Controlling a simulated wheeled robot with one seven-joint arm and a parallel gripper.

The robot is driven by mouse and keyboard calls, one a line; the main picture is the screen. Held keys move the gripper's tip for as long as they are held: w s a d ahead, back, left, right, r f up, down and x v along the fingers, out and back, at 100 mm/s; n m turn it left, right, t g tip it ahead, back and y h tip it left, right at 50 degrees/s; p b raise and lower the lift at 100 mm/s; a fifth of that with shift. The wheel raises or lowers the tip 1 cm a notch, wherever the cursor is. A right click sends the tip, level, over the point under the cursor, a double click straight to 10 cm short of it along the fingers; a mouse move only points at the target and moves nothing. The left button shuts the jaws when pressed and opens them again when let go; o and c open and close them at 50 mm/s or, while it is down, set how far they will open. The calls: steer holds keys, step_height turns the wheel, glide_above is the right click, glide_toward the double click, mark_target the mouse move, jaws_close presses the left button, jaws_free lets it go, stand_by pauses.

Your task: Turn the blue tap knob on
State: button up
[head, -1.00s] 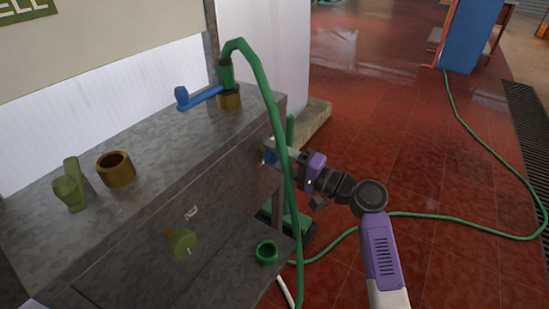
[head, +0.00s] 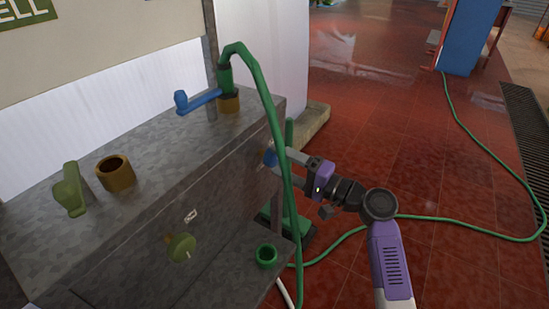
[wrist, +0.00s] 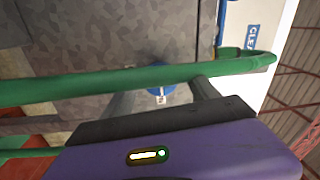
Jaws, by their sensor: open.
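The blue tap knob (head: 270,157) sits on the end face of the grey metal counter, below its top. My gripper (head: 276,161) is open, with its fingertips at the knob, one above and one below in the head view. Whether they touch it I cannot tell.
A blue lever (head: 204,101) and brass collar (head: 229,103) stand on the counter top (head: 160,150). A green knob (head: 182,248) is on its front, and a green ring (head: 266,255) on the lower shelf. Red tiled floor (head: 400,150) lies open to the right.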

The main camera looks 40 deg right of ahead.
steer(key=shift+v, duration=2.75)
